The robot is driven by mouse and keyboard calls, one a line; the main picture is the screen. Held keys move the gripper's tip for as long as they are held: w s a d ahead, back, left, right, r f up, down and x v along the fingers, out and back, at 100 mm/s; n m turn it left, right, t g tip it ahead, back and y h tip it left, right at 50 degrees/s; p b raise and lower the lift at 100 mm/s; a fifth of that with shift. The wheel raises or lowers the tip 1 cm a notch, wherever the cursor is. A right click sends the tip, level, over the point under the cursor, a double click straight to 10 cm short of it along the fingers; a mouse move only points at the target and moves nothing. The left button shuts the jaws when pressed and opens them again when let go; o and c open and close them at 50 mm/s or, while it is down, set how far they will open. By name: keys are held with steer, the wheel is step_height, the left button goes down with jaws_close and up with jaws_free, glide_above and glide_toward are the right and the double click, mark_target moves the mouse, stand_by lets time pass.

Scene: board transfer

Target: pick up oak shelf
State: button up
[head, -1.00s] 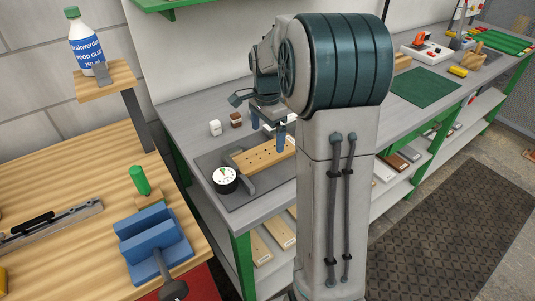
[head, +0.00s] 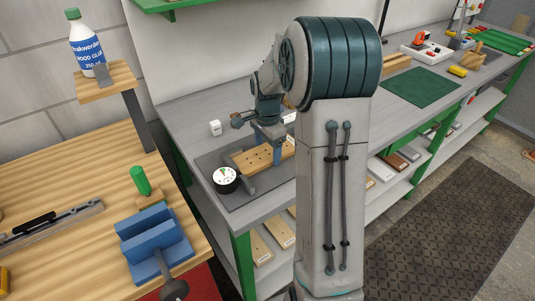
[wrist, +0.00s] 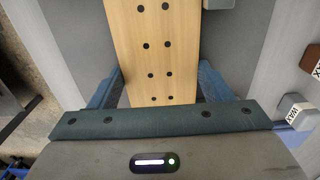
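The oak shelf, a pale wood board with rows of dark holes (head: 252,161), lies on a grey mat (head: 210,164) on the grey bench. In the wrist view the oak shelf (wrist: 152,40) runs up the middle of the picture, between my fingers. My gripper (head: 268,145) is over the board, pointing down. In the wrist view my gripper (wrist: 160,68) has one blue finger on each side of the board, with the tips close to its edges. It looks open; I cannot see firm contact. My arm hides the board's far end in the head view.
A round dial gauge (head: 225,179) and a dark grey block (head: 247,184) are at the board's near end. A white block (head: 215,128) stands behind the mat. White and brown wax blocks (wrist: 297,112) are on the right in the wrist view. A green mat (head: 420,87) lies farther along.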

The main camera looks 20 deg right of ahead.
mark_target(269, 151)
steer(key=shift+r, duration=0.15)
steer(key=shift+c, duration=0.5)
steer(key=shift+r, duration=0.25)
steer(key=r, duration=0.3)
steer(key=shift+d+r, duration=0.2)
steer(key=shift+r, duration=0.1)
steer(key=d+r, duration=0.6)
steer(key=d, duration=0.5)
steer(key=shift+d+r+b, duration=0.15)
steer(key=shift+r+b, duration=0.15)
steer(key=shift+b, duration=0.1)
